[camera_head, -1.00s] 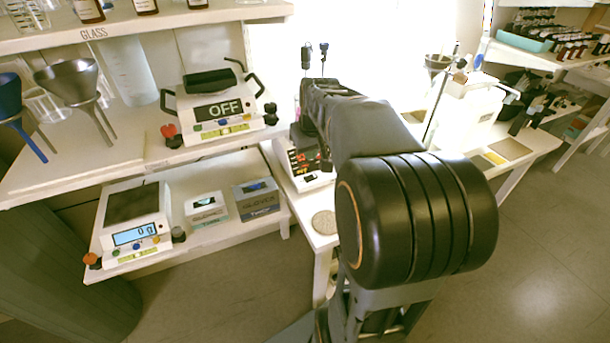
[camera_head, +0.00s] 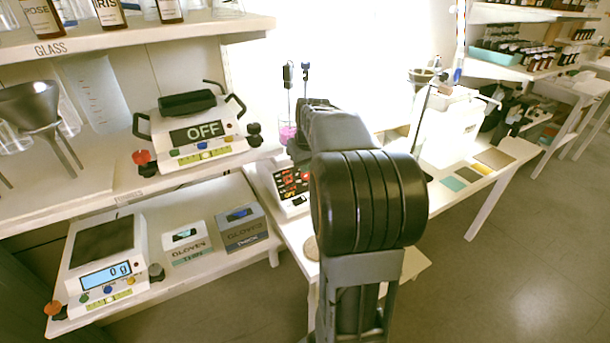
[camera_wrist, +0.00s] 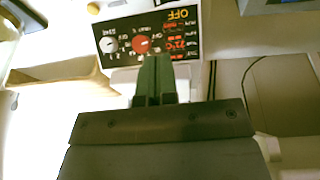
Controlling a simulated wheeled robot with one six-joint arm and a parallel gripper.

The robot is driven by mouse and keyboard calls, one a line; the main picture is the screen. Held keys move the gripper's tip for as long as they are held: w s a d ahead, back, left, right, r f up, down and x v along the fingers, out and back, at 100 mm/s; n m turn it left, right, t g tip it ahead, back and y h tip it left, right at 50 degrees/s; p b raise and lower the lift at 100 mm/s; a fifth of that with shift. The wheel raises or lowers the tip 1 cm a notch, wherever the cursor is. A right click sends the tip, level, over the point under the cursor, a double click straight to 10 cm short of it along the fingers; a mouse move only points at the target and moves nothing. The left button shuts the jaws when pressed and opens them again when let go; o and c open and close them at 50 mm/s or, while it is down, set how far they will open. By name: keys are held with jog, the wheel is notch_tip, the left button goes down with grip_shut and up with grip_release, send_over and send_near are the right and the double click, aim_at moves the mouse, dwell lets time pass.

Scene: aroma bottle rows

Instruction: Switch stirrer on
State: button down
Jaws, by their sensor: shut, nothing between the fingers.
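The stirrer (camera_head: 292,184) is a white unit with a dark front panel, red figures and a display reading OFF, on the white table beyond my arm. In the wrist view its panel (camera_wrist: 184,24) fills the top middle, with a red knob (camera_wrist: 142,44) and a pale knob (camera_wrist: 108,45). My gripper (camera_wrist: 155,62) is shut and empty. Its fingertips appear just below the red knob in the picture; I cannot tell whether they touch the panel. In the head view my arm hides the gripper and part of the stirrer.
A white device (camera_head: 200,130) reading OFF stands on the left shelf. Below it are a scale (camera_head: 105,262) reading 0 g and two glove boxes (camera_head: 240,228). A white apparatus (camera_head: 450,125) and coloured mats (camera_head: 468,174) are on the table at right. Floor at right is clear.

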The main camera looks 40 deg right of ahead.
jog(key=b, duration=0.2)
send_over(303, 197)
jog(key=f, duration=1)
jog(key=shift+s+a+f, duration=0.1)
jog(key=shift+s+a, duration=0.2)
jog(key=shift+s, duration=0.1)
jog(key=shift+d+f, duration=0.2)
jog(key=shift+f, duration=0.9)
jog(key=shift+a, duration=0.1)
